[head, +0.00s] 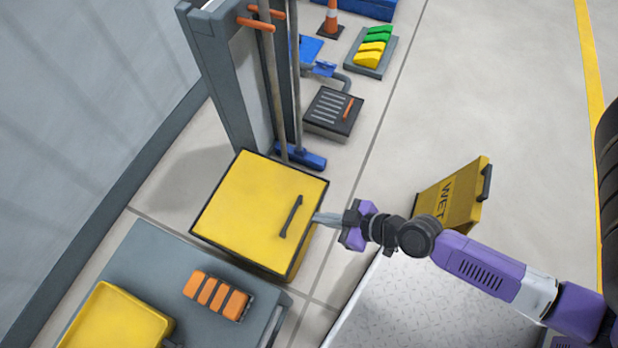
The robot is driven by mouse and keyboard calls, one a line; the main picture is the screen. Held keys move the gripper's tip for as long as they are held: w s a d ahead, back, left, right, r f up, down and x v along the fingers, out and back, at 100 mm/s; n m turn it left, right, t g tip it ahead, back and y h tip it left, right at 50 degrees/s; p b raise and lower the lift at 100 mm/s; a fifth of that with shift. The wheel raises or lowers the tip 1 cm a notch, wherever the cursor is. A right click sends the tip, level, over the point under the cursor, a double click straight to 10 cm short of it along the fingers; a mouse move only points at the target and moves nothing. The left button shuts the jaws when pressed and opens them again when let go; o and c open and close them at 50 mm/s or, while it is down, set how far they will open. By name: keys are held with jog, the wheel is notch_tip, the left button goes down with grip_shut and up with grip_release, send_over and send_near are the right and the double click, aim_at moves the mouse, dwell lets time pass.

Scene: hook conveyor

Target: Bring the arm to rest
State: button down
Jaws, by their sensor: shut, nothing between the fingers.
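My arm reaches in from the right edge of the head view, with purple and dark links. My gripper (327,219) points left, and its fingers are shut with nothing seen between them. The fingertips are close to the right edge of a yellow box (245,212) with a dark handle on its top face. I cannot tell whether they touch it.
A grey table (150,262) at lower left bears a yellow tray (115,322) and orange blocks (216,296). A yellow WET sign (450,197) and a pale metal plate (425,305) lie near my arm. Brooms hang on a grey rack (222,85). Floor at upper right is clear.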

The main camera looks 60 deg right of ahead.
jog(key=shift+s+d+r, duration=0.2)
jog(key=shift+s+r, duration=0.05)
jog(key=shift+s, duration=0.6)
jog(key=shift+s+d+r, duration=0.15)
jog(key=shift+s+r, duration=0.1)
jog(key=shift+s, duration=0.55)
jog(key=s+a+r+t+p, duration=0.1)
jog(key=r+p, duration=0.4)
jog(key=r, duration=0.8)
jog(key=s+a+r+m+t+h+p, duration=0.1)
jog(key=s+a+r+p, duration=0.2)
jog(key=r, duration=1)
jog(key=s+a+r+m+t+h+p, duration=0.1)
jog(key=a+r+t+p, duration=0.1)
jog(key=r+p, duration=0.7)
notch_tip(320, 180, up, 5)
jog(key=shift+s+f, duration=0.2)
jog(key=shift+s, duration=0.2)
